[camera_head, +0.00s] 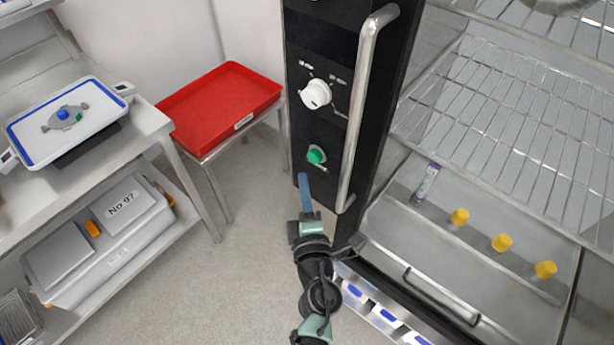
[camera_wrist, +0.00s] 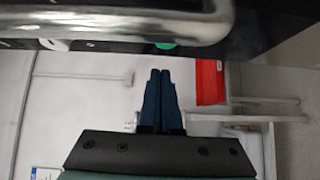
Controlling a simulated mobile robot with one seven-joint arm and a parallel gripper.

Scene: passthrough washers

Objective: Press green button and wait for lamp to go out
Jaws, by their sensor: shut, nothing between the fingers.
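The green button (camera_head: 316,155) sits on the black control panel of the washer, below a white dial. In the wrist view the green button (camera_wrist: 165,45) shows partly behind the washer's metal handle. My gripper (camera_head: 303,178) is just below the button in the head view, with blue fingers pointing up towards the panel. In the wrist view my gripper (camera_wrist: 160,75) has its two fingers together and empty, with a visible gap between the tips and the button. A sliver of orange (camera_head: 316,1) shows at the panel's top edge; I cannot tell whether it is the lamp.
The vertical metal handle (camera_head: 360,110) stands out just right of the button. A red tray (camera_head: 225,100) lies on a stand to the left. The white dial (camera_head: 315,94) is above the button. A steel shelf (camera_head: 150,125) stands further left; the washer's open wire-rack chamber (camera_head: 520,100) is at right.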

